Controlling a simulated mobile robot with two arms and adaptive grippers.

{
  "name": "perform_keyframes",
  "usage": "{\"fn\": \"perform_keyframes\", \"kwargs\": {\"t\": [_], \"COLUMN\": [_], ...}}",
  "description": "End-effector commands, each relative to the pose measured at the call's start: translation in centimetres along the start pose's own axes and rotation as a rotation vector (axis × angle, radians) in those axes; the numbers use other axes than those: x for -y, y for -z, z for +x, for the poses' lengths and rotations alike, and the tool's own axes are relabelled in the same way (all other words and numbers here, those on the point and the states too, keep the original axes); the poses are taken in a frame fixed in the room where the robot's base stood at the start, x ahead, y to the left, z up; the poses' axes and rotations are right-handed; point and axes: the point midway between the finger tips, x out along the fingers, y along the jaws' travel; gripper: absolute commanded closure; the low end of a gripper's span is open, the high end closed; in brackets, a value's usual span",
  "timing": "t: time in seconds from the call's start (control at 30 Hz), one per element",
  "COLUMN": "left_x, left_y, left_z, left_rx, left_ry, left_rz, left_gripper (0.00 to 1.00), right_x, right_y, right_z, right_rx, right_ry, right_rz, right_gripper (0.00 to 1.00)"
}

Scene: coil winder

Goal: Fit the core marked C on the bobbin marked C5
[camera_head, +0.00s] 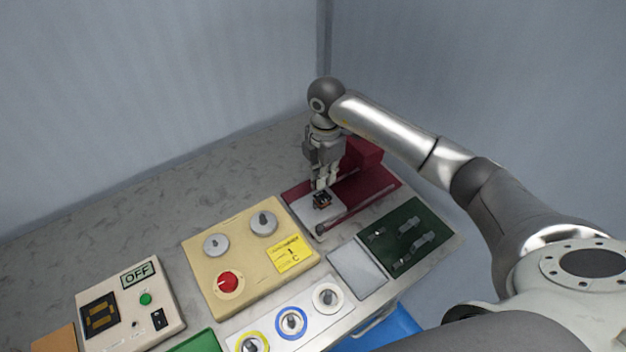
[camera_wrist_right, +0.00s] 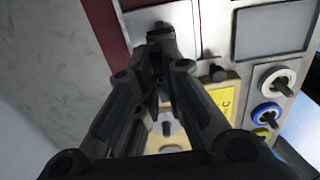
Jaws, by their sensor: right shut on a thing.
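My right gripper (camera_head: 321,184) is shut, pointing down over the pale plate (camera_head: 306,211) of the dark red machine. A dark green tray (camera_head: 386,231) to the right holds several small grey and dark parts, too small to read. My left gripper is not in view.
A bare grey pad (camera_head: 357,268) lies beside the green tray. A beige box (camera_head: 235,248) has grey knobs, a red knob and a yellow label (camera_head: 290,254). Spools with yellow, blue and white rings (camera_head: 291,321) stand in front. A counter box (camera_head: 130,305) reads OFF. The back-left table is clear.

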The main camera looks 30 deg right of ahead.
Motion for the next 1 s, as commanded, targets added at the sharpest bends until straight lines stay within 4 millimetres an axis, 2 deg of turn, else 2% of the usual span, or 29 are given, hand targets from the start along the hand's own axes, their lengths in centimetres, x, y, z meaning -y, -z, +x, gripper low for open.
{"fn": "perform_keyframes", "kwargs": {"t": [0.27, 0.53, 1.0], "left_x": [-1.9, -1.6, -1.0], "left_y": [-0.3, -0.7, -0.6], "left_z": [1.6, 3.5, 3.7], "left_rx": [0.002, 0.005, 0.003], "left_ry": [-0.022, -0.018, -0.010], "left_rz": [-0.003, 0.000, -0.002], "left_gripper": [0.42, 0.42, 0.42], "right_x": [0.0, 0.0, 0.0], "right_y": [0.0, 0.0, 0.0], "right_z": [2.1, 4.6, 4.9], "right_rx": [-0.001, 0.000, 0.000], "right_ry": [0.000, -0.001, -0.001], "right_rz": [0.001, 0.001, 0.001], "right_gripper": [1.00, 1.00, 1.00]}}
